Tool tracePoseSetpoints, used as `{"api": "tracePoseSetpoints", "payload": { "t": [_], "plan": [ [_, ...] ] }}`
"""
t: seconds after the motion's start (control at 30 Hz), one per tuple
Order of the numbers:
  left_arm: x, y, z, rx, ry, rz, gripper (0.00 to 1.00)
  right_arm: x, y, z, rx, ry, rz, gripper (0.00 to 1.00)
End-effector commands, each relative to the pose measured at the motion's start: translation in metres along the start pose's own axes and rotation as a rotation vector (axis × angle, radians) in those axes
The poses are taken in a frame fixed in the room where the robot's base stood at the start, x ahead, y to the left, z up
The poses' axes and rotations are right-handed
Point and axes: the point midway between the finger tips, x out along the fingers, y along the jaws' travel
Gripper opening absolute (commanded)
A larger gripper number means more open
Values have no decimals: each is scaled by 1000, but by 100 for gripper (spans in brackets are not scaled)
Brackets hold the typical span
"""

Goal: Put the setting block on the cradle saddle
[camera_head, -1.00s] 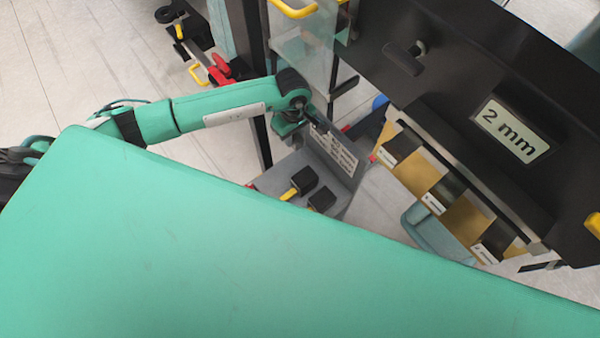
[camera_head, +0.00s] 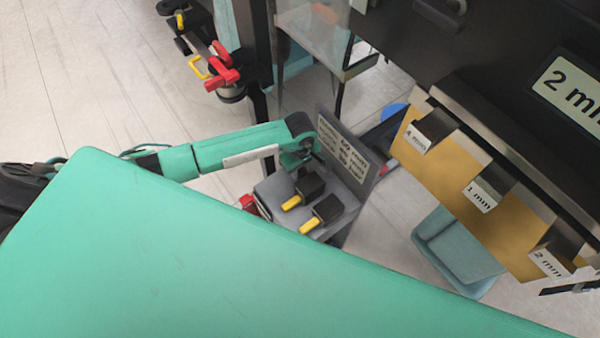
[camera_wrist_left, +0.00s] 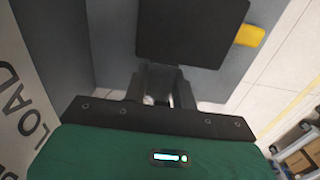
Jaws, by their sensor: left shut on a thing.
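Two black blocks with yellow tabs sit on a grey stand (camera_head: 262,190): the rear block (camera_head: 311,185) and the front block (camera_head: 330,207). I cannot tell whether either is the setting block. My left gripper (camera_head: 304,163) is at the rear block, beside the stand's upright sign; its fingertips are mostly hidden. In the left wrist view my left gripper (camera_wrist_left: 160,88) is shut at the near edge of a black block (camera_wrist_left: 192,30), with a yellow tab at right. The cradle saddle cannot be identified. My right gripper is not in view.
A lettered sign plate (camera_head: 348,150) rises behind the blocks. At right, a tan board (camera_head: 440,170) carries dark pieces labelled 4 mm, 1 mm and 2 mm under a black beam (camera_head: 480,65). A teal bin (camera_head: 455,250) is below. A red clamp (camera_head: 222,75) stands upper left.

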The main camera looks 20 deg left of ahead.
Motion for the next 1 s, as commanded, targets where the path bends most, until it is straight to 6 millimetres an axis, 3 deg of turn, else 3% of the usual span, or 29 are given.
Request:
{"api": "tracePoseSetpoints", "payload": {
  "t": [0.07,0.47,0.5,0.6,1.0],
  "plan": [
    [12,0,1,-1,-2,1,0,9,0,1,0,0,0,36],
    [15,1,0,0,0,2,0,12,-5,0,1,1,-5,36],
    [16,0,0,0,0,1,29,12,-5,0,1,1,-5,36],
    [15,0,0,0,-1,0,49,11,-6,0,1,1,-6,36],
    [9,0,1,-1,-1,0,49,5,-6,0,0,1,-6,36]
  ]
}}
